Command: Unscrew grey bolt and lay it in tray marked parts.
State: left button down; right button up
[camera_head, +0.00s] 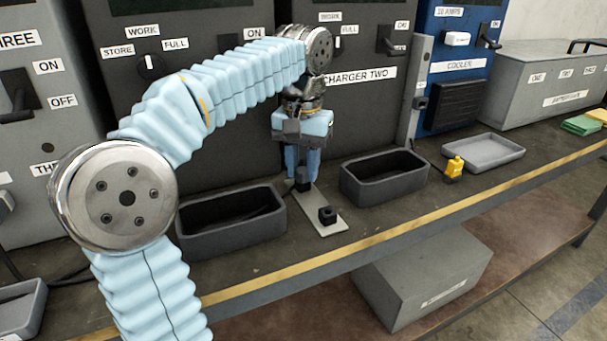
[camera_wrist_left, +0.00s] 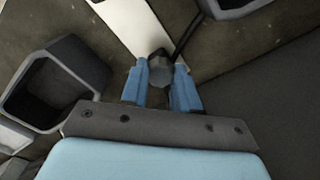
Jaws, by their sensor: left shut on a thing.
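My left gripper (camera_head: 303,178) points down over a pale plate (camera_head: 332,228) on the bench, its blue fingers shut on a small dark part at the plate's far end. In the left wrist view the gripper (camera_wrist_left: 161,88) has a grey bolt (camera_wrist_left: 160,70) with a faceted head between its fingertips. The plate also shows there as a pale strip (camera_wrist_left: 125,22). Whether the bolt is still seated is hidden. A black block (camera_head: 327,215) stands on the plate's near end. I can read no "parts" mark on any tray. My right gripper is out of view.
Dark open bins stand left (camera_head: 243,235) and right (camera_head: 388,188) of the plate. A yellow object (camera_head: 454,167) and a shallow light grey tray (camera_head: 485,158) are farther right. Labelled cabinets (camera_head: 375,105) stand behind. The bench has a yellow front edge (camera_head: 390,242).

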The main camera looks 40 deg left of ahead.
pick_arm(q)
jog(key=shift+r+n+p, duration=0.2)
jog(key=shift+n+p, duration=0.4)
jog(key=shift+n, duration=0.6)
jog(key=n+p, duration=0.1)
jog(key=n, duration=0.9)
jog(key=shift+f+n, duration=0.15)
jog(key=shift+n, duration=1.05)
